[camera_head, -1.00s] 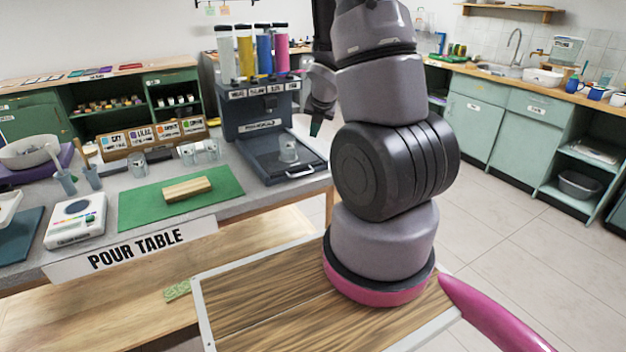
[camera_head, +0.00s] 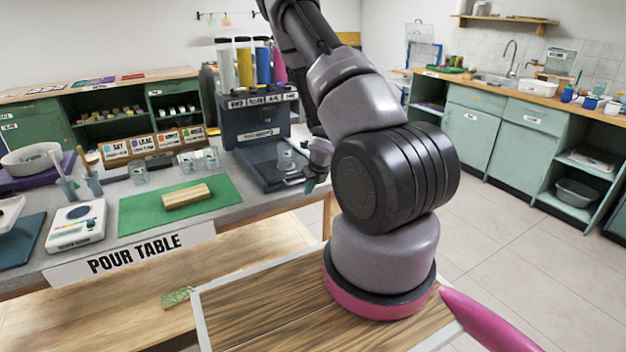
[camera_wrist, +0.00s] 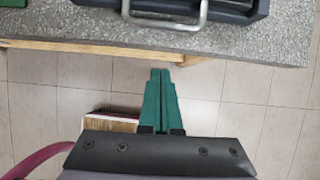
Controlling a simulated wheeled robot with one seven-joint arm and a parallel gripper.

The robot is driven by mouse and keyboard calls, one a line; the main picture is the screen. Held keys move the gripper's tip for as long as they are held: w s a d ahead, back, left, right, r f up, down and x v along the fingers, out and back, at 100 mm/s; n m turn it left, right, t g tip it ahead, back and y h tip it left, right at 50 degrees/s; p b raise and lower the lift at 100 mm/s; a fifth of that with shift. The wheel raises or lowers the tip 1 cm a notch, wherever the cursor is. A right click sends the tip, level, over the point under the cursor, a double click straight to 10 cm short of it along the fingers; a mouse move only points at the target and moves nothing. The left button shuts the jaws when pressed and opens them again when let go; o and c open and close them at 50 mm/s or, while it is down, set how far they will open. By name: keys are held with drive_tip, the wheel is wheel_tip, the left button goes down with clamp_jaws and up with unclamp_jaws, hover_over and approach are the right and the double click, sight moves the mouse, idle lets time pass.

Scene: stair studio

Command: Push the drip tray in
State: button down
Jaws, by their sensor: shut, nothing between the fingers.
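The drip tray (camera_head: 262,163) is a dark, shallow tray sticking out from the base of the dark dispenser (camera_head: 256,118) on the pour table. A clear cup (camera_head: 287,158) stands on it. In the wrist view the tray's silver handle (camera_wrist: 165,22) and dark front edge (camera_wrist: 232,10) show at the top. My gripper (camera_wrist: 161,75) has its green fingers together and empty. It points toward the handle, with a gap between, and appears over the floor just off the table's edge. In the head view my gripper (camera_head: 311,185) is beside the tray's right front corner, and my arm hides part of that area.
The grey pour table (camera_head: 225,205) also holds a green mat (camera_head: 140,210) with a wooden block (camera_head: 187,195), a white scale (camera_head: 75,225) and several clear cups. Colour tubes (camera_head: 245,62) stand on the dispenser. Open floor (camera_head: 490,220) lies to the right.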

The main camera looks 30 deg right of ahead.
sight(288, 170)
drive_tip(key=shift+w+a+r, duration=0.1)
drive_tip(key=shift+w+r, duration=0.1)
drive_tip(key=shift+w, duration=0.8)
drive_tip(key=shift+w+r, duration=0.2)
drive_tip(key=shift+w, duration=0.75)
drive_tip(key=w, duration=0.4)
drive_tip(key=shift+w, duration=0.1)
drive_tip(key=shift+a, duration=0.1)
